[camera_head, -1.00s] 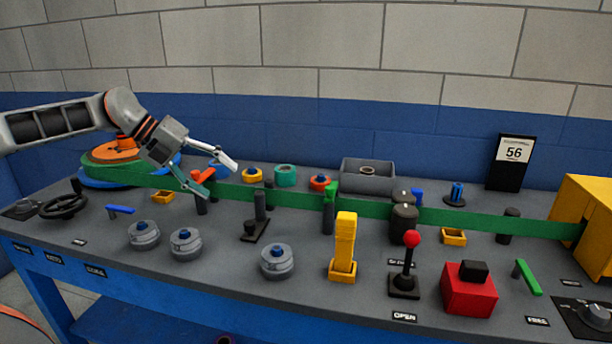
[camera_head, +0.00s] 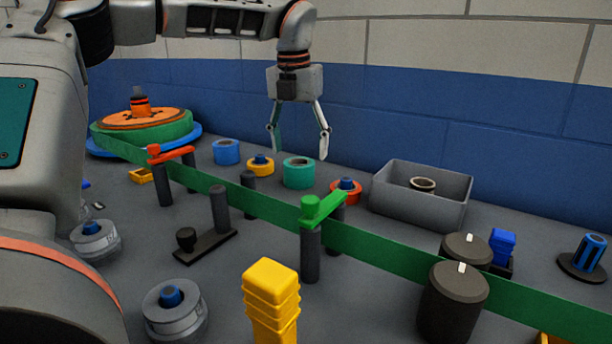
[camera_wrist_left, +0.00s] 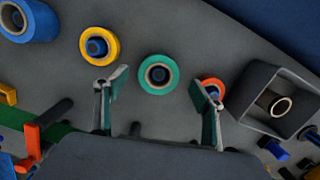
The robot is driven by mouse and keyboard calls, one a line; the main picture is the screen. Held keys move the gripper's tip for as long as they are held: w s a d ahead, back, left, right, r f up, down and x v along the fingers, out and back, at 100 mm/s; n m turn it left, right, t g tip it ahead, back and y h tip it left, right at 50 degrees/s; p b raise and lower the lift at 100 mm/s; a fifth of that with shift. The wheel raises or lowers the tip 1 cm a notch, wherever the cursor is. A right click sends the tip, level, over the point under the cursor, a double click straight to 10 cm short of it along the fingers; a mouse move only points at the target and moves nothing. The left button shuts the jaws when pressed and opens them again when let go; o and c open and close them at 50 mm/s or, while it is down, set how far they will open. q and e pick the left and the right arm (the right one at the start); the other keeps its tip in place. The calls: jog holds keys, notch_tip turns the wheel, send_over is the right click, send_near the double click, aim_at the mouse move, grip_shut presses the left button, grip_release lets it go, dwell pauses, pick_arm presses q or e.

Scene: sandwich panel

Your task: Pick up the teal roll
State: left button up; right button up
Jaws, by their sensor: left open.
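The teal roll (camera_head: 298,173) stands on the grey bench behind the green belt, between a yellow roll and an orange-red roll. In the left wrist view the teal roll (camera_wrist_left: 158,75) lies ahead of the fingertips, roughly midway between them. My left gripper (camera_head: 299,154) is open and empty, pointing down above the teal roll and apart from it. Its two fingers also show in the left wrist view (camera_wrist_left: 162,82). My right gripper is not in view.
The yellow roll (camera_head: 260,167) and orange-red roll (camera_head: 345,190) sit close on either side. A blue roll (camera_head: 227,152) is farther left. A grey bin (camera_head: 420,200) holding a roll stands right. The green belt (camera_head: 268,209) runs in front, past a green-handled post (camera_head: 312,240).

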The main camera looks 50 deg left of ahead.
aim_at(298, 166)
pick_arm(q)
notch_tip(298, 166, down, 5)
jog(key=shift+f+b, duration=0.1)
jog(key=shift+b, duration=0.5)
jog(key=shift+a+f, duration=0.1)
jog(key=shift+f, duration=0.1)
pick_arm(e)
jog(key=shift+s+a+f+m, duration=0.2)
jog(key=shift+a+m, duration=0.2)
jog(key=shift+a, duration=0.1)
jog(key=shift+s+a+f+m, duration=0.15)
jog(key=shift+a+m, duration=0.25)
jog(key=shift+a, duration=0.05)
pick_arm(q)
jog(key=shift+r, duration=0.1)
jog(key=c, duration=1.2)
